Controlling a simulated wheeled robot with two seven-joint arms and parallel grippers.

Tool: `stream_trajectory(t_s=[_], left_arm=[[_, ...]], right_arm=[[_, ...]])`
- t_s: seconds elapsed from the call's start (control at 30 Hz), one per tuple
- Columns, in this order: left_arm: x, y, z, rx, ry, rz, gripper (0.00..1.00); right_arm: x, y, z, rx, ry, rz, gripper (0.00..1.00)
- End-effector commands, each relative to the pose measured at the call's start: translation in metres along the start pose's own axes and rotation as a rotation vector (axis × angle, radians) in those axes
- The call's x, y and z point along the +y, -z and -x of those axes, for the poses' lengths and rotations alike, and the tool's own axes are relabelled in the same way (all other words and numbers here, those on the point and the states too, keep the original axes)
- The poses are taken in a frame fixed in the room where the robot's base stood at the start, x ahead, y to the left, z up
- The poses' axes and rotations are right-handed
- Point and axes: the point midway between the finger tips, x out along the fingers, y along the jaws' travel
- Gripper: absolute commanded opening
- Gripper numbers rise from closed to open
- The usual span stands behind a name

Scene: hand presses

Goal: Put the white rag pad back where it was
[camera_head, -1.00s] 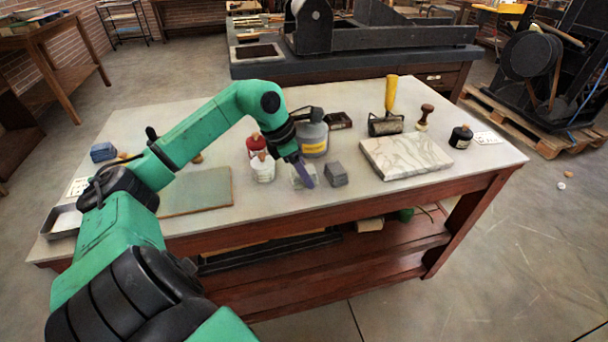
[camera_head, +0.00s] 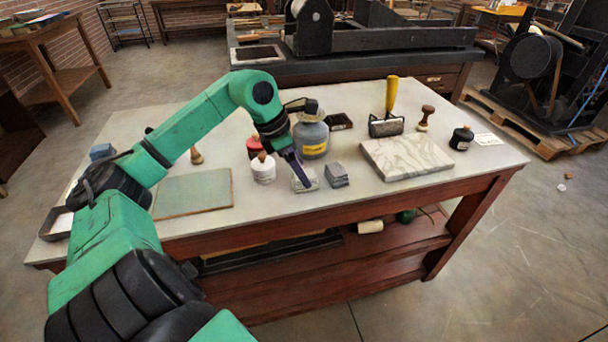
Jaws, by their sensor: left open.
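The white rag pad (camera_head: 312,178) lies near the front edge of the table, beside a darker grey pad (camera_head: 337,174) on its right with a small gap. My left gripper (camera_head: 301,178) is open and comes down from the upper left at the pad. Its dark fingers cover part of the pad, and I cannot tell whether they touch it. My right gripper is not in view.
A white jar (camera_head: 263,169) and a red jar (camera_head: 255,147) stand left of my gripper. A grey jug (camera_head: 311,136) stands behind it. A marble slab (camera_head: 407,156) lies right, and a greenish plate (camera_head: 193,191) lies left on the table (camera_head: 290,207).

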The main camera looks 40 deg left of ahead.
Motion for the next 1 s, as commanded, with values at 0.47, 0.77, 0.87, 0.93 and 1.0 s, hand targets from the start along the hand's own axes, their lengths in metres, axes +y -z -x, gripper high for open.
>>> stream_trajectory(t_s=[0.47, 0.77, 0.87, 0.93, 1.0], left_arm=[[0.000, 0.000, 0.092, 0.001, 0.001, 0.000, 0.87], [0.000, 0.000, 0.092, 0.001, 0.001, 0.000, 0.87], [0.000, 0.000, 0.091, 0.001, 0.001, 0.000, 0.87], [0.000, 0.000, 0.091, 0.001, 0.000, 0.000, 0.87], [0.000, 0.000, 0.091, 0.001, 0.001, 0.000, 0.87]], right_arm=[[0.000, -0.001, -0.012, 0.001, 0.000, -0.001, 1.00], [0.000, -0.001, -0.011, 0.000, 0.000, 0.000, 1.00], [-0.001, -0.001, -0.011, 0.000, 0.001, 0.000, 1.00], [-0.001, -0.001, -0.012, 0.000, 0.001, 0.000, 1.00], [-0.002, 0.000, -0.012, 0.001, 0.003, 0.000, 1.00]])
